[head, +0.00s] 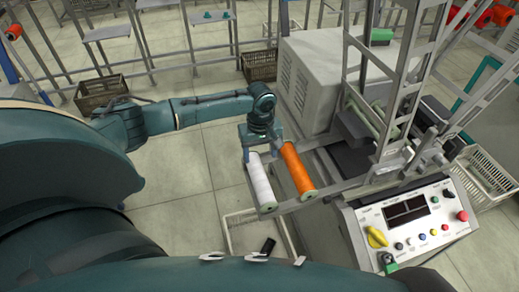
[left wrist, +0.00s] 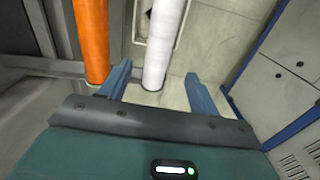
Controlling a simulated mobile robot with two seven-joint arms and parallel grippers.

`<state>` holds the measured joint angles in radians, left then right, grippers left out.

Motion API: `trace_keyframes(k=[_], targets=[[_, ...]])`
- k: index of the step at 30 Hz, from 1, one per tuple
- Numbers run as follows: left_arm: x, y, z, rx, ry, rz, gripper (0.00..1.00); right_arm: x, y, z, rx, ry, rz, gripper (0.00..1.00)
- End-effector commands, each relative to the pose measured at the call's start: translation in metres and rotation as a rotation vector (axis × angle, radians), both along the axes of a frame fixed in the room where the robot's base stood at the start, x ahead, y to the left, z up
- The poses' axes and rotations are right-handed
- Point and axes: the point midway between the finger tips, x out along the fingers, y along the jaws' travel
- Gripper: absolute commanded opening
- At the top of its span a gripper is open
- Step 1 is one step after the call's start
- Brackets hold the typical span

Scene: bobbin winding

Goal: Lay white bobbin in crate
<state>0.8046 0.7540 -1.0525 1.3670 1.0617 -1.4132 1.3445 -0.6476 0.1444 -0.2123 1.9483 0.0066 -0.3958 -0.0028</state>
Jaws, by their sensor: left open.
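The white bobbin (head: 261,182) sits beside an orange bobbin (head: 298,170) on the grey holder at the machine's left side. My left gripper (head: 262,150) is open above the rear ends of the bobbins. In the left wrist view the white bobbin (left wrist: 163,40) shows between the open fingers of my left gripper (left wrist: 158,75), and the orange bobbin (left wrist: 92,40) is left of them. Whether a finger touches the white bobbin cannot be told. My right gripper is out of view.
The winding machine's control panel (head: 415,218) and metal frame are to the right. Another pale crate (head: 487,172) stands at the far right. Brown crates (head: 101,90) (head: 260,66) stand by the racks behind. The floor left of the bobbins is clear.

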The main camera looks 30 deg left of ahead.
Motion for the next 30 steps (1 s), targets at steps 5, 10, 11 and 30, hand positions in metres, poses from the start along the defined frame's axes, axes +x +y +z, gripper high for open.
trace_keyframes(k=[5, 10, 11, 30], targets=[[0.003, 0.006, -0.003, 0.003, 0.000, 0.035, 0.62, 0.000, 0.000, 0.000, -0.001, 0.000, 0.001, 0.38], [0.003, 0.005, -0.018, 0.003, 0.002, 0.031, 0.62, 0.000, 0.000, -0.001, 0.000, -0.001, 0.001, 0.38], [0.003, 0.006, -0.021, 0.004, 0.002, 0.031, 0.62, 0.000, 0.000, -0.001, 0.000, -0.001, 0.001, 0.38], [0.003, 0.005, -0.067, 0.003, -0.001, 0.028, 0.62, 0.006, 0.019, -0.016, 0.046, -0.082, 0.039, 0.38]])
